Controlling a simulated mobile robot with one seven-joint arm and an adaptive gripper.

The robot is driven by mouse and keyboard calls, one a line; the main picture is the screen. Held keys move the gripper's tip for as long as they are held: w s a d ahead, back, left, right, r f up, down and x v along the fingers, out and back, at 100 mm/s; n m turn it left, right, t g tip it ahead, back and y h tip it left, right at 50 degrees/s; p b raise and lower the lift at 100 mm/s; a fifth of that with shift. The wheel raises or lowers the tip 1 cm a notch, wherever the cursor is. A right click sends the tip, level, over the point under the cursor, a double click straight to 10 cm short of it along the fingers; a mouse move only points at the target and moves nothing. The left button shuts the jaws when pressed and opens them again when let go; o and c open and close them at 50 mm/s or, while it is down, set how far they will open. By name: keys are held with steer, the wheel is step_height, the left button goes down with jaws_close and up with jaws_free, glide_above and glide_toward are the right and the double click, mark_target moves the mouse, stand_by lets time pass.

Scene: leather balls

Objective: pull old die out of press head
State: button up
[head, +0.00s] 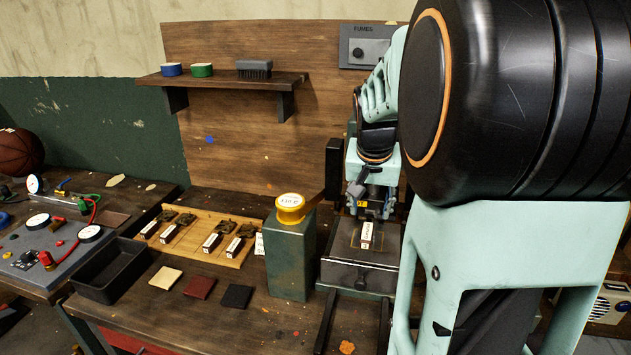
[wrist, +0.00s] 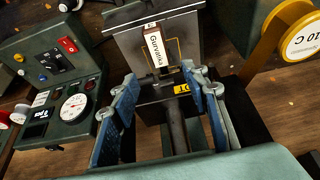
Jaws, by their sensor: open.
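The press (head: 358,275) stands at the back right of the bench. Its dark head block (wrist: 150,112), with a yellow label partly reading "OT", shows between my fingers in the wrist view, below a grey shaft (wrist: 176,135). The old die is hard to tell apart from this dark block. My gripper (wrist: 160,80) is open, with blue-padded fingers either side of the head; I cannot tell whether they touch it. In the head view my gripper (head: 371,207) is at the press head, partly hidden. A small labelled block (wrist: 158,50) lies on the press bed below.
A wooden tray (head: 190,250) holds several labelled pieces. A green post with a yellow spool (head: 290,212) stands close left of the press. A black bin (head: 110,271), leather swatches (head: 199,287) and a gauge panel (head: 62,250) lie further left. The front bench has some bare room.

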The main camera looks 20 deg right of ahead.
mark_target(368, 225)
steer(key=x, duration=0.8)
steer(key=shift+f+p, duration=0.1)
steer(key=shift+p, duration=0.2)
steer(key=shift+c, duration=0.6)
steer(key=shift+w, duration=0.1)
jaws_close()
